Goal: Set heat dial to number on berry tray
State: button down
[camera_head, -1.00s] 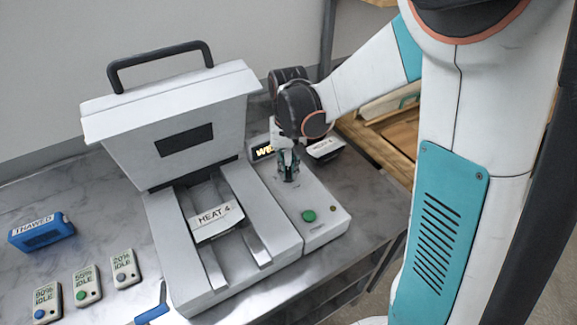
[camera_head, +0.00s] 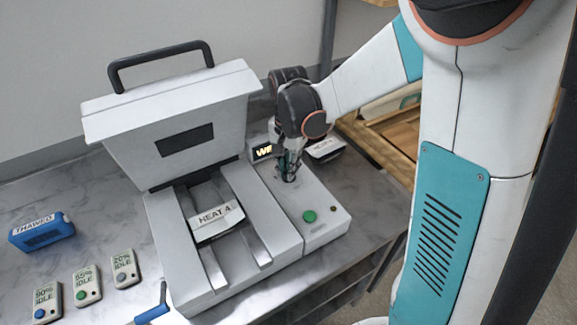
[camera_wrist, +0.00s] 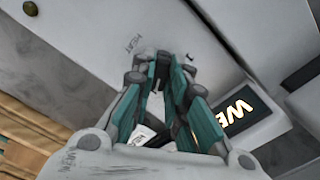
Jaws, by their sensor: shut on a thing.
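My gripper (camera_head: 289,178) points down onto the white control panel (camera_head: 318,232) to the right of the open press. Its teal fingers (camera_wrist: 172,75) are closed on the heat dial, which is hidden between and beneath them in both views. A printed word, seemingly HEAT, shows on the panel beside the fingertips in the wrist view. A tray or block with a white label (camera_head: 216,214), reading like HEAT 4 or MEAT 4, sits in the press between the rails. Whether it is the berry tray I cannot tell. The dial's setting is hidden.
A green button (camera_head: 309,216) is at the panel's front. A lit display (camera_wrist: 238,112) starting "WE" stands behind the gripper. Another labelled item (camera_head: 325,148) lies behind. The raised lid (camera_head: 180,110), a blue THAWED block (camera_head: 42,232) and several small IDLE tags (camera_head: 87,285) are to the left.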

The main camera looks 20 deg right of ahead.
dwell(0.3)
jog(key=c, duration=1.6)
grip_release()
jog(key=shift+r, duration=0.1)
notch_tip(320, 180, up, 12)
jog(key=shift+f, duration=0.1)
jog(key=s+n+t, duration=0.2)
jog(key=s+n, duration=0.1)
jog(key=s, duration=0.2)
jog(key=s+n+t+b, duration=0.1)
jog(key=s+n+t, duration=0.1)
jog(key=s, duration=0.4)
jog(key=s+n+t+b, duration=0.1)
jog(key=s+n+t, duration=0.2)
jog(key=s, duration=0.3)
jog(key=shift+s+d+f+n, duration=0.15)
jog(key=shift+s+f+n, duration=0.05)
jog(key=shift+n, duration=0.7)
